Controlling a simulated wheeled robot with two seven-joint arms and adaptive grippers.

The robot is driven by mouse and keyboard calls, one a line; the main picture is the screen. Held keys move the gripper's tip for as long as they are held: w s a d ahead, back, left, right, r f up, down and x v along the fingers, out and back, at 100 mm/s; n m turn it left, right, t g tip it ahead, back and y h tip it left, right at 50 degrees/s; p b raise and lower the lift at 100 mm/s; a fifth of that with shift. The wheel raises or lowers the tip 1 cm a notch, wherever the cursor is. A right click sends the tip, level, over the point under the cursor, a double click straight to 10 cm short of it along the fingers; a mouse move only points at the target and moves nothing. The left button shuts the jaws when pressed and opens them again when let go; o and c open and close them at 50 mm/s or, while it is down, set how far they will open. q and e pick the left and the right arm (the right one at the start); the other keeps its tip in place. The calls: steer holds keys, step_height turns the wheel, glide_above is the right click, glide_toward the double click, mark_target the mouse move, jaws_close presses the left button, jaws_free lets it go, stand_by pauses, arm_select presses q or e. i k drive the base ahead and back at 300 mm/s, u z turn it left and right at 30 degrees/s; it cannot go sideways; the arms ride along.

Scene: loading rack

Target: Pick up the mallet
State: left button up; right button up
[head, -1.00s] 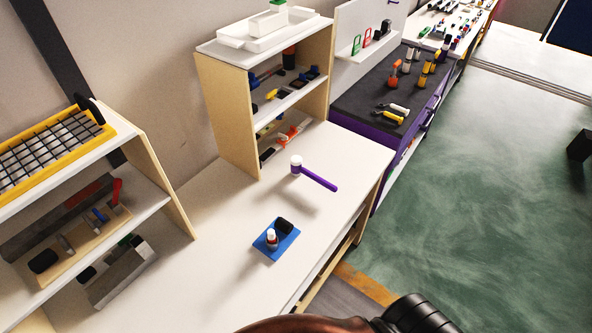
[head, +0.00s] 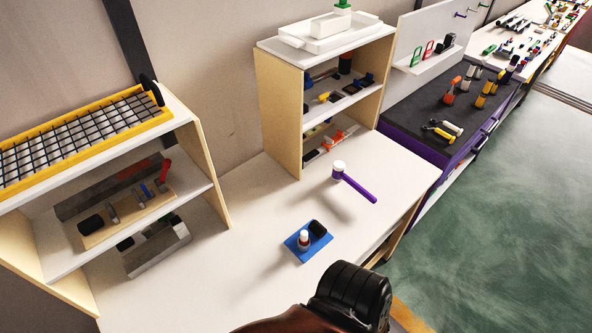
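The mallet (head: 358,187) has a white head and a purple handle. It is on the white tabletop (head: 270,215), in front of the middle shelf unit, with its handle pointing to the lower right. Nothing holds it and nothing covers it. One of my arms, brown and black, enters at the bottom of the head view, nearer than the mallet and apart from it. No gripper fingers show in the head view.
A blue tray (head: 318,246) with a small white-topped item and a black block sits on the table before the mallet. A shelf unit (head: 278,115) stands behind the mallet, another with a yellow-framed rack (head: 165,118) at left. A dark-topped purple bench (head: 410,147) adjoins at right.

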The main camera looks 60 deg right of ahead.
mark_target(354, 184)
steer(key=u, duration=0.15)
steer(key=k, duration=1.65)
steer(key=z, duration=1.1)
steer(key=i, duration=0.3)
steer(key=u, duration=0.1)
